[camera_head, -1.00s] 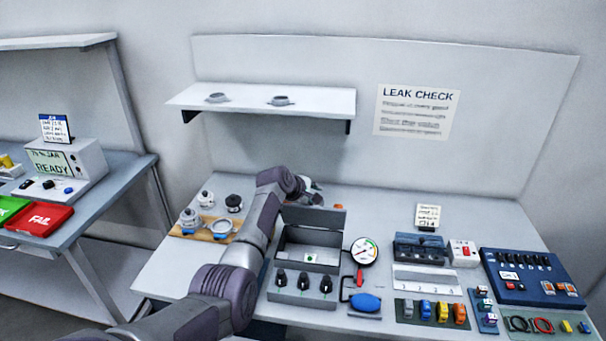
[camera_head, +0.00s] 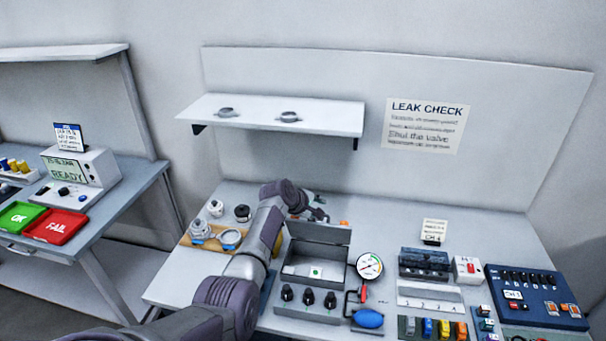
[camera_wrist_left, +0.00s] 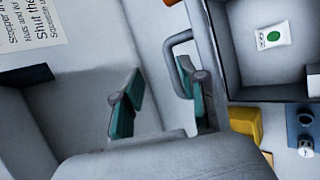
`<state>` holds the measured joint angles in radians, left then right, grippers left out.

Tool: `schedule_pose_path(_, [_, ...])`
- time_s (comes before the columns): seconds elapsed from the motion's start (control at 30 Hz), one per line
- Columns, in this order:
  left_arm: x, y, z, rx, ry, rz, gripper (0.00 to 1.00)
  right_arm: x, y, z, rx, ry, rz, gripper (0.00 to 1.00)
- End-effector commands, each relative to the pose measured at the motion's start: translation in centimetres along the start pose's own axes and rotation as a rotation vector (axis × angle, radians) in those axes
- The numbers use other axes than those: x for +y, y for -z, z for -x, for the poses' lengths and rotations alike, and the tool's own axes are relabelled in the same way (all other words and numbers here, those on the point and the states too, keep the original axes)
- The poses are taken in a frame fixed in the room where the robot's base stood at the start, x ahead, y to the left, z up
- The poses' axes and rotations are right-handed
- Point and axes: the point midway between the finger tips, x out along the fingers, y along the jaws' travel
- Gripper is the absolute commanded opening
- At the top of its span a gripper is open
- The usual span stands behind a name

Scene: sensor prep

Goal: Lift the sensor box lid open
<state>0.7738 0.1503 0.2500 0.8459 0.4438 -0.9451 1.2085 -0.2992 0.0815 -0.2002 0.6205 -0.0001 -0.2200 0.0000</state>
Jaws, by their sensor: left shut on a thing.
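The grey sensor box (camera_head: 314,272) stands on the bench in the middle of the head view. Its lid (camera_head: 322,234) stands raised along the back edge. The open inside shows a small white packet with a green dot (camera_head: 315,272), also in the wrist view (camera_wrist_left: 272,37). My left gripper (camera_head: 319,215) is behind the lid's upper edge. In the wrist view its teal fingers (camera_wrist_left: 160,100) are beside the grey loop handle (camera_wrist_left: 174,50) on the lid. It is shut on the handle, though the exact contact is partly hidden. My right gripper is not in view.
A pressure gauge (camera_head: 369,266) and blue bulb (camera_head: 369,318) stand close on the right. A wooden board (camera_head: 211,240) with sensor parts lies left, near my arm. A shelf (camera_head: 270,112) hangs above the back.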

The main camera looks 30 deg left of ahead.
Motion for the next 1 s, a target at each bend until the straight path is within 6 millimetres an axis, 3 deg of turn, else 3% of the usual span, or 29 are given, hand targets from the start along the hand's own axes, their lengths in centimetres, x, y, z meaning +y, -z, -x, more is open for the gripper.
schedule_pose_path(0.03, [3.9, 0.6, 2.3, 0.019, -0.07, -0.008, 0.2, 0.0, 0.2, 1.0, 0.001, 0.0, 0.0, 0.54])
schedule_pose_path(0.3, [4.0, 0.6, 3.3, 0.015, -0.06, -0.008, 0.2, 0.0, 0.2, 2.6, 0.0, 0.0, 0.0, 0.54])
schedule_pose_path(0.47, [4.2, 0.6, 4.0, 0.013, -0.058, -0.009, 0.2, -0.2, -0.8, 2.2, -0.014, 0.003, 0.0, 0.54])
schedule_pose_path(0.77, [4.8, 0.7, 5.8, 0.013, -0.053, -0.008, 0.2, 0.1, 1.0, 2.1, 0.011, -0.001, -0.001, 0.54])
schedule_pose_path(1.0, [5.5, 0.7, 7.3, 0.012, -0.052, -0.009, 0.2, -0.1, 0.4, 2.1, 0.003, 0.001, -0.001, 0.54])
